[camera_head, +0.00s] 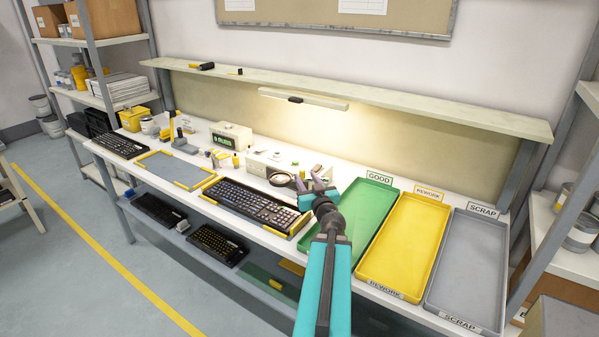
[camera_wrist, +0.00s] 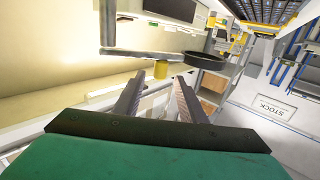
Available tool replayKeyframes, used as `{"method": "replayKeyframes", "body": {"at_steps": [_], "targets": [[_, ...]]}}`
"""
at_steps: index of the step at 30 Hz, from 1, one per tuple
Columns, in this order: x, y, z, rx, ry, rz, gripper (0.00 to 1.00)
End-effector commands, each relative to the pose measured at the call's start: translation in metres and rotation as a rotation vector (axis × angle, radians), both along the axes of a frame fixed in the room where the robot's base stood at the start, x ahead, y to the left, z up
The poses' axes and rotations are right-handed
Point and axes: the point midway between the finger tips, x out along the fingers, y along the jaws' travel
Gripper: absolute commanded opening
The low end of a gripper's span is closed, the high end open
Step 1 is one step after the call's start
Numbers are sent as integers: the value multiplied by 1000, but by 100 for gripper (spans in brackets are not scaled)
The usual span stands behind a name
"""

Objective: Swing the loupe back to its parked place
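The loupe (camera_head: 281,178), a dark ring on an arm, stands over the back right part of the keyboard (camera_head: 252,203) in the head view. In the wrist view its black ring (camera_wrist: 182,39) and grey arm (camera_wrist: 140,54) lie just beyond my fingertips. A yellow knob (camera_wrist: 160,70) hangs under the arm and appears between my fingertips; I cannot tell whether they touch it. My gripper (camera_head: 312,180) is just right of the loupe, over the keyboard's right end. In the wrist view my gripper (camera_wrist: 158,83) has its fingers spread apart.
A green tray (camera_head: 343,247), a yellow tray (camera_head: 402,247) and a grey tray (camera_head: 466,270) lie to the right. A blue-grey mat (camera_head: 178,172) and a second keyboard (camera_head: 120,145) lie to the left. A lamp (camera_head: 303,98) hangs under the shelf (camera_head: 440,109).

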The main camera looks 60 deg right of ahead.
Motion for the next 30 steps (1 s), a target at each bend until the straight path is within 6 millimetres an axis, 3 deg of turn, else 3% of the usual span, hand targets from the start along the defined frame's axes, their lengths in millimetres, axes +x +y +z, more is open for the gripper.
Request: {"method": "replayKeyframes", "body": {"at_steps": [9,30], "targets": [[5,-5,-2,-4,-2,-4,37],[53,-48,1,-2,-1,-4,37]]}}
